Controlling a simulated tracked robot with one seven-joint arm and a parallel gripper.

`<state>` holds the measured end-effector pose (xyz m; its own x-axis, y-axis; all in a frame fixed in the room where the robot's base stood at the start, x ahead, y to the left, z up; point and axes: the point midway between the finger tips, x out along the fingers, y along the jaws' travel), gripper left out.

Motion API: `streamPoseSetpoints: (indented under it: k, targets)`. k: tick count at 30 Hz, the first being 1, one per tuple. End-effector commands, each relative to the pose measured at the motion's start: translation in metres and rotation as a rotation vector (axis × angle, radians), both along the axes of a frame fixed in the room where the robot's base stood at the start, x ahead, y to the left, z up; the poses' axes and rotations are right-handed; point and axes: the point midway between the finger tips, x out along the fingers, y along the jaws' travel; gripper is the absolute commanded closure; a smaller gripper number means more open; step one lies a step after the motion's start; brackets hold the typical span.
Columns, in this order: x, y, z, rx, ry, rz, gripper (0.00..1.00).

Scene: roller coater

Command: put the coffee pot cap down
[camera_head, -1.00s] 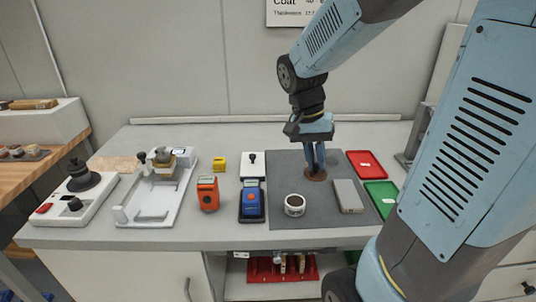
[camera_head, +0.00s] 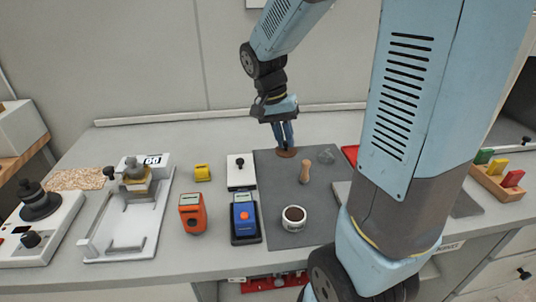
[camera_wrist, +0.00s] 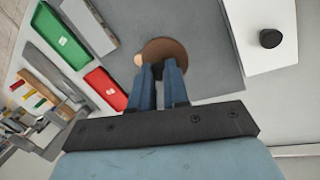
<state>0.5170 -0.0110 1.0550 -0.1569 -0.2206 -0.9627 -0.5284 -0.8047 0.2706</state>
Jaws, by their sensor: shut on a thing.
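The brown round disc (camera_head: 287,153), which I take for the coffee pot cap, is at the tips of my gripper (camera_head: 286,143) over the far left part of the dark grey mat (camera_head: 274,190). In the wrist view, the fingers of my gripper (camera_wrist: 160,72) are close together on a small dark part at the edge of the cap (camera_wrist: 168,48). The cap looks level and low over the mat. I cannot tell whether it touches the mat.
A tan wooden peg (camera_head: 305,172) stands on the mat close to the cap, with a small clear object (camera_head: 326,156) behind it. A white cup of dark contents (camera_head: 293,217) is nearer. A white box with a black knob (camera_head: 240,171) borders the mat's left.

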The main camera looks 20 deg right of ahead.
Motion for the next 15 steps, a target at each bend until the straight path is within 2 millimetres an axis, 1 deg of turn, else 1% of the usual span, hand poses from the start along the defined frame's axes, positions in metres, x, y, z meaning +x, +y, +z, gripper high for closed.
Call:
streamPoseSetpoints:
  k: [1, 7, 15]
  targets:
    - [0.008, 0.001, -0.004, 0.000, 0.003, 0.001, 1.00]
    - [0.040, 0.005, -0.018, 0.000, 0.002, 0.002, 1.00]
    - [0.069, 0.009, -0.054, -0.001, 0.002, 0.002, 1.00]
